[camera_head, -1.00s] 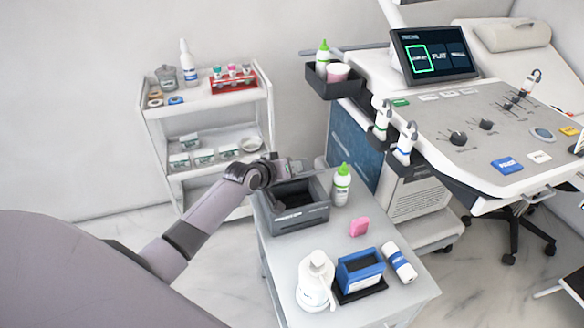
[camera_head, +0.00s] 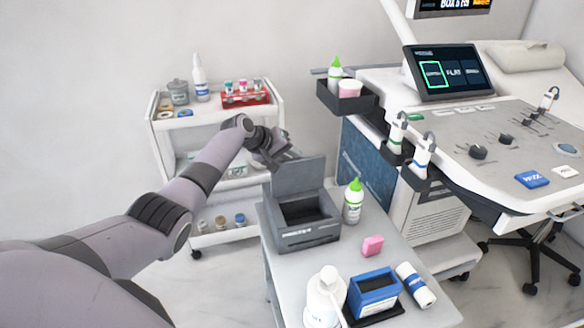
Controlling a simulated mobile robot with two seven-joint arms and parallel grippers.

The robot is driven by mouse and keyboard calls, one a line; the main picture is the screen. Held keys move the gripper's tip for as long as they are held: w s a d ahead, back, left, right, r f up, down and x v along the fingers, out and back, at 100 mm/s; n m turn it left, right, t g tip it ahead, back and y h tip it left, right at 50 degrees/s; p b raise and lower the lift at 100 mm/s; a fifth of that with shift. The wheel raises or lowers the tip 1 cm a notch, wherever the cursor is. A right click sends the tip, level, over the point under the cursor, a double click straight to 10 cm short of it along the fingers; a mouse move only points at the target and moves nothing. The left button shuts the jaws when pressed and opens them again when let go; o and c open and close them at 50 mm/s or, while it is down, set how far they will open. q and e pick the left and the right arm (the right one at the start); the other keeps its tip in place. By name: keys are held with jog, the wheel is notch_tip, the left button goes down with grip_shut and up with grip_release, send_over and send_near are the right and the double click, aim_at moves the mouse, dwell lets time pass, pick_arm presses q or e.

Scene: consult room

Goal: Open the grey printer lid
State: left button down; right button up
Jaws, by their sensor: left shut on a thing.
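The grey printer (camera_head: 308,236) stands on the near white trolley. Its dark inner tray shows from above. Its grey lid (camera_head: 300,177) stands up, roughly vertical, at the back edge of the body. My left gripper (camera_head: 285,160) is at the upper left edge of the lid, shut on it. The fingertips are small and partly hidden by the lid. My right gripper is not in view.
A green-capped bottle (camera_head: 353,202) stands close to the printer's right. A pink block (camera_head: 372,245), a blue box (camera_head: 374,293), a white roll (camera_head: 415,284) and a white pump bottle (camera_head: 324,298) are nearer. A shelf cart (camera_head: 212,120) stands behind.

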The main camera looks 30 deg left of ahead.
pick_arm(q)
jog(key=shift+w+a+n+b, duration=0.3)
jog(key=shift+w+a+b, duration=0.25)
jog(key=shift+b, duration=0.4)
jog(key=shift+a+g+h, duration=0.15)
jog(key=shift+g+h, duration=0.15)
jog(key=c, duration=1)
grip_release()
jog(key=shift+o, duration=0.4)
jog(key=shift+f, duration=0.1)
jog(key=shift+s, duration=0.15)
jog(key=p+v, duration=0.2)
jog(key=v, duration=0.5)
